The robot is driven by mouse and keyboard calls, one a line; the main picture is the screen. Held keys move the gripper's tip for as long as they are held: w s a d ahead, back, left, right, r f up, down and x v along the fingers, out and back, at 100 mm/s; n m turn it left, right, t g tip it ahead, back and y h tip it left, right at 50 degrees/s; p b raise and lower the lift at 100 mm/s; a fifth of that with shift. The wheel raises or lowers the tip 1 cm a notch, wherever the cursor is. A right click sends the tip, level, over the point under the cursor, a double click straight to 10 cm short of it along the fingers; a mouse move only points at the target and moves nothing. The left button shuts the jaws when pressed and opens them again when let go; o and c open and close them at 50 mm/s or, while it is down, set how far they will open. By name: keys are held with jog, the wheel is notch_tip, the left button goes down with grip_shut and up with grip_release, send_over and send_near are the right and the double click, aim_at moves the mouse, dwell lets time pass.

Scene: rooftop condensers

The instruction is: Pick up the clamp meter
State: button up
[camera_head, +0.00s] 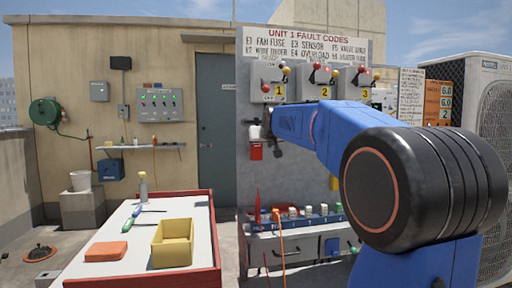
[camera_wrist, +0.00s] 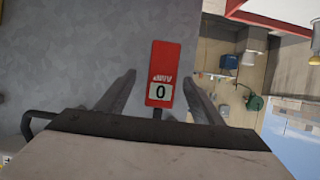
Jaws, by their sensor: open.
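The clamp meter is a red block marked AMP with a pale display reading 0. In the wrist view the clamp meter (camera_wrist: 165,60) lies between my two spread fingers, with a gap on each side. A short dark stem runs from its display end toward my palm, and its far end is hidden. In the head view the clamp meter (camera_head: 256,152) hangs at the left part of the grey panel, just below my gripper (camera_head: 264,133). My gripper is open and empty. My blue arm hides part of the panel.
The grey panel (camera_head: 290,180) carries levers numbered 1 to 3 and a lower shelf of small parts. A red-edged table (camera_head: 185,220) at front left holds a yellow bin (camera_head: 172,243), an orange block (camera_head: 106,251) and tools. A condenser (camera_head: 492,110) stands at right.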

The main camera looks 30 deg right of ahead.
aim_at(257, 146)
jog(key=shift+a+x, duration=0.1)
jog(key=shift+x, duration=1.25)
jog(key=shift+a+x, duration=0.15)
jog(key=shift+x, duration=1.15)
jog(key=c, duration=1.3)
